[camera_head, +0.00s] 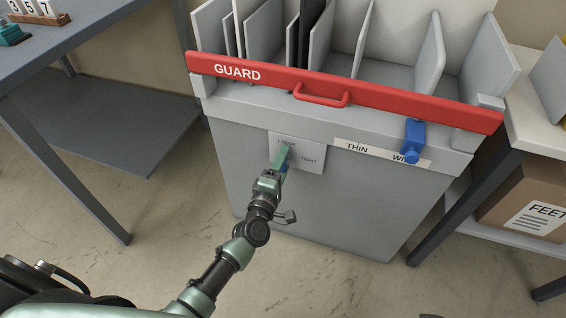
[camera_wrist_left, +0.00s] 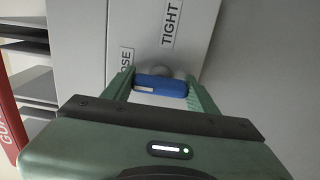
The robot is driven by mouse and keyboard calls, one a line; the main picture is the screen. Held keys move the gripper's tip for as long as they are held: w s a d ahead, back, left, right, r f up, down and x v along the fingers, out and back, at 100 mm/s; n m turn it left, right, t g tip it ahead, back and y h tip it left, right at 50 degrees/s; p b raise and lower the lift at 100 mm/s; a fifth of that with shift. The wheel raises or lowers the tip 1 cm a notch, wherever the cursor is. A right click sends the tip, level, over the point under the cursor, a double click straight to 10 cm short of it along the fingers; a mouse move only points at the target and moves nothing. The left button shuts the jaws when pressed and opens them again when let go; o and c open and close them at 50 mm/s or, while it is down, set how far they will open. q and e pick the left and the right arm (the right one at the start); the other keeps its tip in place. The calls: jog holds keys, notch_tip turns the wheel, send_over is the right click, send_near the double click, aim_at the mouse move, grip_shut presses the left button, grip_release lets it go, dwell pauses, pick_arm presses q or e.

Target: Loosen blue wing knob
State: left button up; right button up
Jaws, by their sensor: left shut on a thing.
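The blue wing knob (camera_wrist_left: 162,86) sits between the two green fingers in the left wrist view, in front of a round grey boss on the machine's plate. In the head view only a bit of its blue (camera_head: 284,167) shows beside the fingers. My left gripper (camera_head: 285,158) is shut on the knob. The white label plate (camera_head: 311,158) behind it reads TIGHT at right; the other word is partly covered, and in the wrist view it shows as "OSE". My right gripper is not in view.
A red GUARD bar (camera_head: 400,97) with a handle crosses the machine front above. A blue slider (camera_head: 414,140) stands at the THIN/WI scale (camera_head: 350,147). A grey table (camera_head: 70,40) is at left, a shelf with a box (camera_head: 525,200) at right.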

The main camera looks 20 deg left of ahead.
pick_arm(q)
jog(key=shift+f, duration=0.1)
jog(key=o, duration=1.4)
jog(key=shift+c, duration=0.2)
jog(key=s+p, duration=0.1)
jog(key=s, duration=0.7)
jog(key=shift+a, duration=0.1)
